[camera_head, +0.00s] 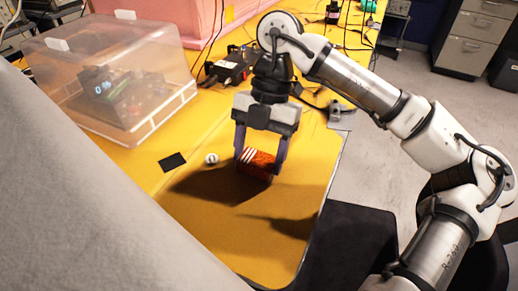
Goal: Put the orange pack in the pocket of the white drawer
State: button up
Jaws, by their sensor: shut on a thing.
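The orange pack (257,161), with white stripes at its left end, is between the two fingers of my gripper (260,165). My gripper points down and is shut on the pack over the yellow table top. A dark shadow lies below and to the left of it. Whether the pack touches the table I cannot tell. I cannot make out the white drawer or its pocket for certain. A large pale grey surface (90,200) fills the left foreground and hides what is behind it.
A clear plastic box (155,110) with a device inside stands on the yellow table (225,225) at the left. A black card (173,161) and a small white round thing (211,158) lie left of my gripper. Black devices and cables (232,68) are behind. The table's front is clear.

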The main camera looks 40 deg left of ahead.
jog(key=o, duration=0.5)
jog(key=shift+f, duration=0.15)
jog(key=o, duration=0.5)
